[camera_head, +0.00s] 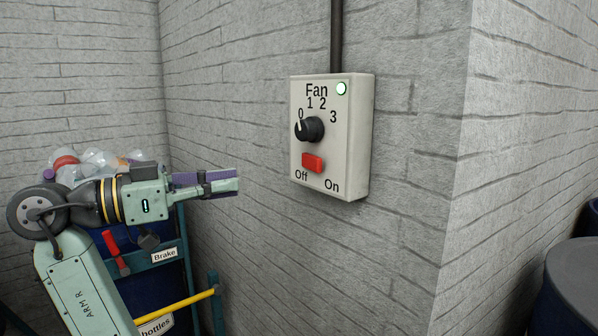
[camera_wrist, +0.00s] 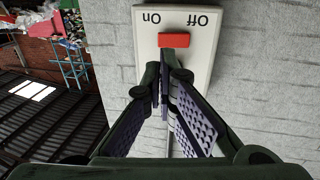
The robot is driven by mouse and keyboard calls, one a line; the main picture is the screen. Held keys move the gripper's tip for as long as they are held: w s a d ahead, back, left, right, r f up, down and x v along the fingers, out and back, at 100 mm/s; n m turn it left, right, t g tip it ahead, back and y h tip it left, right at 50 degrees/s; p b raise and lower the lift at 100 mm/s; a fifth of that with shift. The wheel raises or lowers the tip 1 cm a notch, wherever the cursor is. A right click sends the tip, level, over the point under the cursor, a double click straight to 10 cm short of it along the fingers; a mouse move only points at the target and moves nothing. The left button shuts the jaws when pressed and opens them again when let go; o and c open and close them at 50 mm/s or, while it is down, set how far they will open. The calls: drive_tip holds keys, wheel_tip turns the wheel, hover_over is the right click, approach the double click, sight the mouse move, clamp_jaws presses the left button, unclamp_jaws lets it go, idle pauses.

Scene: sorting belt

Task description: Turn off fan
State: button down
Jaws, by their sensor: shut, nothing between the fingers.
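The fan control box (camera_head: 356,140) is pale and fixed to the grey brick wall. Its black dial (camera_head: 314,129) has a white mark toward 0. The red switch (camera_head: 312,162) sits below, above the words Off and On; I cannot tell which side is pressed. A pale green lamp (camera_head: 341,88) looks lit at the top right. My gripper (camera_head: 237,184) is shut and empty, pointing right, left of the box and apart from it in the head view. In the wrist view my fingertips (camera_wrist: 173,58) overlap the lower edge of the upside-down red switch (camera_wrist: 174,40); the dial is hidden.
A dark conduit (camera_head: 336,36) runs up from the box. A blue bin of clear bottles (camera_head: 92,160) and a teal frame with a Brake label (camera_head: 164,255) stand behind and below my arm. The wall corner is right of the box. Dark drums (camera_head: 572,290) stand at the right edge.

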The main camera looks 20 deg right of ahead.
sight(315, 172)
drive_tip(key=d+p, duration=0.1)
drive_tip(key=d, duration=0.3)
drive_tip(key=w+d+p, duration=0.1)
drive_tip(key=d, duration=0.3)
drive_tip(key=d+p, duration=0.2)
drive_tip(key=d, duration=0.2)
drive_tip(key=shift+w+d+r, duration=0.1)
drive_tip(key=shift+w+d, duration=0.1)
drive_tip(key=shift+w, duration=0.2)
drive_tip(key=shift+w+d+p, duration=0.1)
drive_tip(key=shift+d+p, duration=0.2)
drive_tip(key=shift+d, duration=0.45)
